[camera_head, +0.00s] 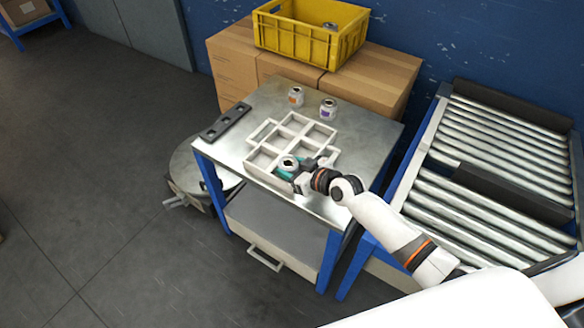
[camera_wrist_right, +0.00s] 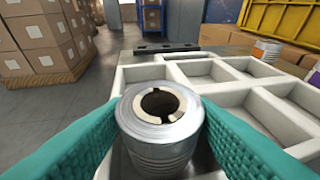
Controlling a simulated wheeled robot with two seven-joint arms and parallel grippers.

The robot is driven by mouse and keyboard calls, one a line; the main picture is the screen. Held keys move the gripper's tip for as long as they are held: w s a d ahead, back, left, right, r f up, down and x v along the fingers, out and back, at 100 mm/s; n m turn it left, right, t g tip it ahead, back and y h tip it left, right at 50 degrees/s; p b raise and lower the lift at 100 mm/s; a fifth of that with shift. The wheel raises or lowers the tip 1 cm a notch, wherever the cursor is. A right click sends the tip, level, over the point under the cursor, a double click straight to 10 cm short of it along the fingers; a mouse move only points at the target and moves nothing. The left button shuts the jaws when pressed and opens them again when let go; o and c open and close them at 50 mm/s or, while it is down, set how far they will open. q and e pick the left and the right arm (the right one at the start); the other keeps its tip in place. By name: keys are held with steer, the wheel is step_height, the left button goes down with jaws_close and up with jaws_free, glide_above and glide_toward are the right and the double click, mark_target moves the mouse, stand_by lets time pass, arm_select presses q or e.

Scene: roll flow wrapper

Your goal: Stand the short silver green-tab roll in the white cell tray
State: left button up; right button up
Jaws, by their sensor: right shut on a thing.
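A short silver roll (camera_head: 289,163) with a hollow core stands upright between the teal fingers of my right gripper (camera_head: 295,172). In the right wrist view the roll (camera_wrist_right: 160,127) fills the lower middle, with a finger pressed on each side; its green tab does not show. The white cell tray (camera_head: 263,171) lies on the metal table. The roll is at the tray's near cell, and tray walls (camera_wrist_right: 140,73) show behind it. I cannot tell whether its base touches the cell floor. My left gripper is not in view.
A roll with an orange label (camera_head: 296,97) and one with a purple label (camera_head: 328,109) stand behind the tray on the table (camera_head: 268,97). A dark holed strip (camera_head: 225,121) lies at left. A yellow crate (camera_head: 290,38) sits on boxes behind. A roller conveyor (camera_head: 500,150) stands at right.

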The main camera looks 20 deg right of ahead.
steer(key=o, duration=0.6)
steer(key=shift+f, duration=0.1)
steer(key=o, duration=0.5)
steer(key=shift+c, duration=0.2)
steer(key=shift+s+r, duration=0.1)
steer(key=shift+r, duration=0.2)
steer(key=p+v, duration=0.1)
steer(key=v, duration=1)
steer(key=shift+s+d, duration=0.2)
steer(key=shift+s, duration=0.15)
